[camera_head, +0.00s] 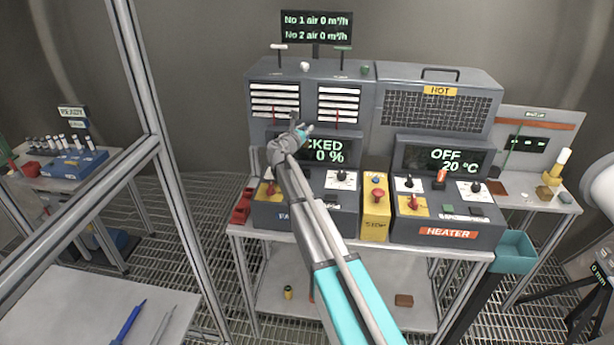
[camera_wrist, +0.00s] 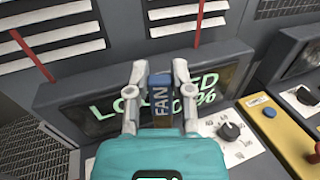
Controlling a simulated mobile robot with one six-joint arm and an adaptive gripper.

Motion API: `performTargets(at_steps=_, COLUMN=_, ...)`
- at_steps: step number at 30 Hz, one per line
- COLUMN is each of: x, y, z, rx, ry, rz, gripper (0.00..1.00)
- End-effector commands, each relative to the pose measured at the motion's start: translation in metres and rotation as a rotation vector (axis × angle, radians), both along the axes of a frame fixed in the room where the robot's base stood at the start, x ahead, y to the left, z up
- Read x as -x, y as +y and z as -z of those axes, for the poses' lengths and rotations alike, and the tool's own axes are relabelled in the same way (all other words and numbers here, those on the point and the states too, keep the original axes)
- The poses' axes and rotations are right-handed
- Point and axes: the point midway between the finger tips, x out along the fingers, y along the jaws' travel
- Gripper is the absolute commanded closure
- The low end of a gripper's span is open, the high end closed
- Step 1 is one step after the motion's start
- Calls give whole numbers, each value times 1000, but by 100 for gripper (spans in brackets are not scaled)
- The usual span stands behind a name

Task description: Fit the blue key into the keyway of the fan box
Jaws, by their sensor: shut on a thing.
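My gripper (camera_wrist: 158,72) is shut on the blue key (camera_wrist: 160,92), which has "FAN" lettered on it. In the head view my gripper (camera_head: 302,130) is in front of the fan box, near the top of its display and below the louvres. The fan box (camera_head: 268,211) is a dark grey console with a red switch on a yellow plate and a black knob on a white plate. Its display (camera_wrist: 100,108) reads "LOCKED" and "0%", partly covered by my gripper. The key appears held in front of the display, apart from the panel below. I cannot make out the keyway; my arm hides part of the console.
A yellow stop box (camera_head: 375,222) stands right of the fan box, then the heater box (camera_head: 447,231), whose display reads "OFF 20 °C". A teal bin (camera_head: 513,252) hangs at the bench's right end. A metal post (camera_head: 140,70) rises at left.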

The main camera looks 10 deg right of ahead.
Motion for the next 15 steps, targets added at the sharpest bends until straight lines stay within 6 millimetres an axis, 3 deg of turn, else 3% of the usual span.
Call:
performTargets(at_steps=8, x=2, y=-2, z=0, rx=0, ry=0, rz=-1, gripper=100)
performTargets(at_steps=15, x=30, y=-8, z=0, rx=0, ry=0, rz=-53, gripper=100)
